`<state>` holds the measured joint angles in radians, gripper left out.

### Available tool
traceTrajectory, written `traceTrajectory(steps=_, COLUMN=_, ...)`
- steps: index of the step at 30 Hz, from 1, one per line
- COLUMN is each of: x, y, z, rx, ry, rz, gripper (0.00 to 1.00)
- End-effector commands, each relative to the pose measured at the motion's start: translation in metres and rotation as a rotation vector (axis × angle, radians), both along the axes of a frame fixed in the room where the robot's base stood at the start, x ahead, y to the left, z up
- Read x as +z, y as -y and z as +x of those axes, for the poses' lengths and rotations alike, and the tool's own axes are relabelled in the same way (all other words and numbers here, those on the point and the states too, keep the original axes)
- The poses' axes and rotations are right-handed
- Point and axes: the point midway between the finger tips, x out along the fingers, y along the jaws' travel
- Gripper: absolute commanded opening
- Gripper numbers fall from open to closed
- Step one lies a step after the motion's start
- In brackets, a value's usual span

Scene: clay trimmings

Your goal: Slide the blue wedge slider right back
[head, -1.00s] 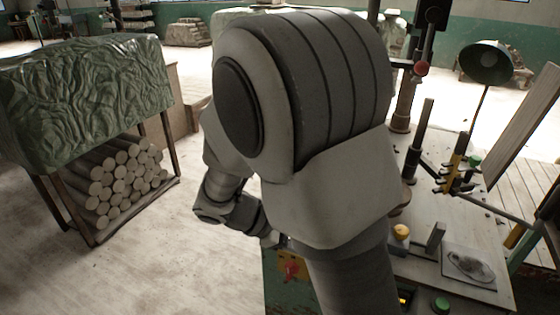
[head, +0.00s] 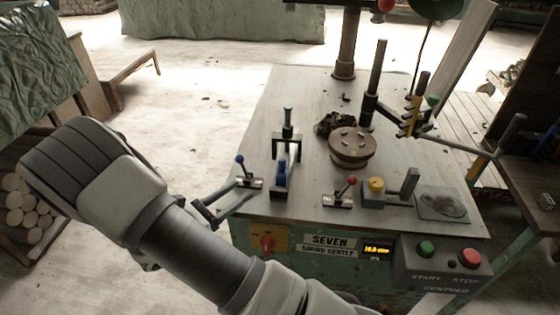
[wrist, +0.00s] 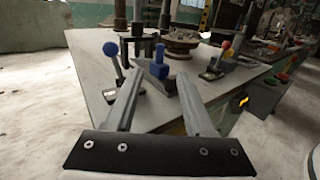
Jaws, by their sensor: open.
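The blue wedge slider (head: 281,174) sits low on a dark fixture near the front left of the machine table, in front of an upright post (head: 288,125) with a dark bracket. In the wrist view the blue slider (wrist: 159,64) shows beyond the fingertips, near the middle. My gripper (head: 243,191) is open and empty at the table's front left edge, left of and nearer than the slider. In the wrist view its two fingers (wrist: 160,80) reach forward, spread apart, with the slider between their lines. The slider's track is too small to make out clearly.
A blue-knobbed lever (head: 240,160) stands close beside my fingers, left of the slider; it also shows in the wrist view (wrist: 110,50). A red-knobbed lever (head: 351,182), a round turntable (head: 352,145) and a yellow-topped knob (head: 375,187) stand to the right.

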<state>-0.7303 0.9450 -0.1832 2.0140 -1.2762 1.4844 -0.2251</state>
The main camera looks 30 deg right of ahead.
Motion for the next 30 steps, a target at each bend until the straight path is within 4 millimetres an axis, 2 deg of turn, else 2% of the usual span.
traceTrajectory(steps=18, x=0.0, y=0.123, z=0.043, rx=-0.007, ry=0.002, rz=0.002, gripper=0.54)
traceTrajectory(steps=24, x=0.0, y=0.145, z=0.052, rx=-0.004, ry=0.001, rz=0.003, gripper=0.54)
traceTrajectory(steps=30, x=0.0, y=0.152, z=0.054, rx=-0.003, ry=0.0, rz=0.003, gripper=0.54)
